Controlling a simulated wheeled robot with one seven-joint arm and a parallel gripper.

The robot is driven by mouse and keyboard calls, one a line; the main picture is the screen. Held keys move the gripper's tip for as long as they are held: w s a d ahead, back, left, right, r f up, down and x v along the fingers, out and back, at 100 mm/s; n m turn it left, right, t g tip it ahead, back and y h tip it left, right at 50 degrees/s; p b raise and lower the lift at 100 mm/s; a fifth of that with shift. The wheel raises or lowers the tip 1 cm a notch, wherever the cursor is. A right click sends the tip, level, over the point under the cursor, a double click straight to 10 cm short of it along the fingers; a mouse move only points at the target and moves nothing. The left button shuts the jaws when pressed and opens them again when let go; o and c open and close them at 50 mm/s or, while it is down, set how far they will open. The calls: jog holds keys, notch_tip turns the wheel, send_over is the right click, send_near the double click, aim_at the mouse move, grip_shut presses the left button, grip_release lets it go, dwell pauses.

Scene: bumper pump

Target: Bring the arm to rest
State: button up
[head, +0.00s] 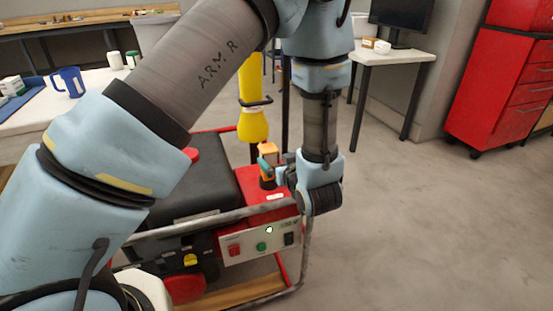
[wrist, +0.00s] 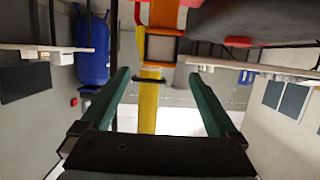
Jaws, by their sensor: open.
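My arm, with pale blue covers and the mark "ARM R", reaches across the head view and bends down over a red machine with a tubular frame. My gripper (head: 267,167) is beside a small orange block above the machine's red top. In the wrist view my gripper (wrist: 158,74) shows two green fingers spread wide apart, with nothing clasped between them. An orange frame-like part (wrist: 162,46) lies past the fingertips, and a yellow part shows in the gap behind them. The exact distance from the fingers to the orange part cannot be told.
The red machine (head: 234,244) stands under the gripper. A yellow post (head: 252,124) rises behind it. A red drawer cabinet (head: 502,92) is at right. Open floor (head: 430,230) lies to the right.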

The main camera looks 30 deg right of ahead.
jog(key=shift+w, duration=0.1)
jog(key=w+a+r+g+h+p, duration=0.1)
jog(key=w+a+r+g+p, duration=0.5)
jog(key=w+a+r, duration=0.4)
jog(key=s+a+r+g+y+p, duration=0.1)
jog(key=s+a+r+g, duration=0.1)
jog(key=a, duration=0.6)
jog(key=s+a+r+g+p, duration=0.2)
jog(key=s+a+r, duration=0.2)
jog(key=a, duration=0.5)
jog(key=s+a+r+g+y+p, duration=0.1)
jog(key=s+a+r+g+p, duration=0.1)
jog(key=s+a, duration=0.4)
jog(key=shift+s+a+r+g+y, duration=0.15)
jog(key=shift+a+r+g+y, duration=0.2)
jog(key=shift+a+r, duration=0.7)
jog(key=shift+a+f, duration=0.2)
jog(key=shift+c, duration=0.2)
